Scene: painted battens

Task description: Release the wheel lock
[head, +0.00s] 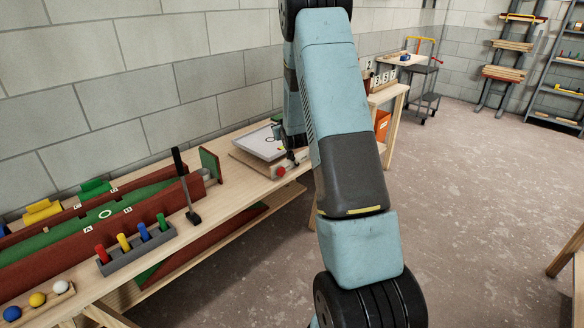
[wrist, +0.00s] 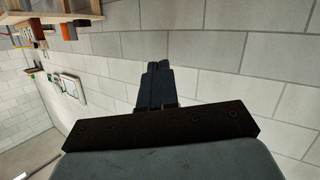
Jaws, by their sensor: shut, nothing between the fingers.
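My gripper (wrist: 157,72) shows in the wrist view with its dark fingers together and nothing between them, against the block wall. In the head view my arm crosses the middle, and its far end comes down by the back of the bench; the fingertips cannot be made out there. I cannot clearly identify a wheel lock in either view. A red knob (head: 280,171) sits at the front of a wooden board (head: 257,164), close to my arm's far end. A black lever (head: 184,178) stands upright on the bench, left of that board.
The bench (head: 235,198) runs along the wall. It carries a grey block with coloured pegs (head: 136,252), a red and green trough (head: 100,218), a green panel (head: 209,165) and a pale tray (head: 262,143). Several balls lie at front left. Open floor (head: 470,200) lies to the right.

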